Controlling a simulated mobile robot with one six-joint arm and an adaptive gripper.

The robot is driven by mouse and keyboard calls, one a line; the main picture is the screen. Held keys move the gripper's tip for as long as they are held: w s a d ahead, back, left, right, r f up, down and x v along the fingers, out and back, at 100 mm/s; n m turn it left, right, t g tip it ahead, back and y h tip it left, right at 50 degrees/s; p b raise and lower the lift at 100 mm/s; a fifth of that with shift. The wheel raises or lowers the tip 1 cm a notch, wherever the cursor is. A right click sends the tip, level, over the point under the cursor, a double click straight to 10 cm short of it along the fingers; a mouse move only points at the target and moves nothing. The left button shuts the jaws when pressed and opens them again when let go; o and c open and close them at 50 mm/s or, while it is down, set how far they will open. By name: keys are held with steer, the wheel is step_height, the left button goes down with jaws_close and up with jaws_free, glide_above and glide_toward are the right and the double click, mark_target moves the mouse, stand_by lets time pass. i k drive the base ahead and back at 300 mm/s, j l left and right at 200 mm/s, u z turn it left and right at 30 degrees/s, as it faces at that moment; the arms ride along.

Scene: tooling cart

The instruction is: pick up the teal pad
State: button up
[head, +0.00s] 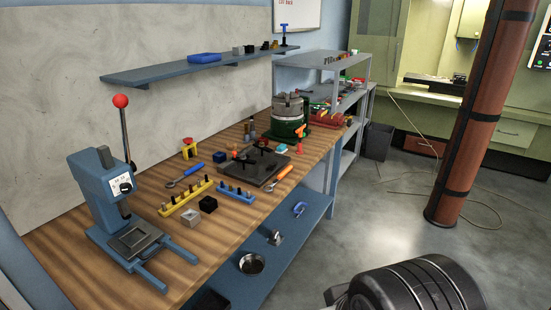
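A small teal item with a pale part (281,148), which looks like the teal pad, lies on the wooden workbench (85,268). It sits near the bench's front edge, right of the dark plate fixture (245,172) and in front of the green-based round chuck (288,115). It is too small in the head view to make out its exact shape. A dark rounded part of my arm shows at the bottom right, over the floor and well apart from the bench. My gripper's fingers are not in view.
An orange-handled tool (286,179) and a small red-orange piece (299,148) lie near the teal item. A blue press (100,200) stands at the near left. A blue lower shelf (300,232) runs below the bench. A brown column (480,110) stands right; open floor lies between.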

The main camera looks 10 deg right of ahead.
mark_target(281, 148)
steer(key=i+l, duration=0.3)
steer(key=i, duration=0.2)
steer(key=i+l, duration=0.3)
steer(key=i, duration=0.25)
steer(key=i+l+z, duration=0.1)
steer(key=i+l, duration=0.25)
steer(key=i, duration=0.15)
steer(key=i+l, duration=0.25)
steer(key=i, duration=0.25)
steer(key=i+l, duration=0.25)
steer(key=i, duration=0.3)
steer(key=i+l, duration=0.3)
steer(key=i, duration=0.2)
steer(key=z, duration=0.05)
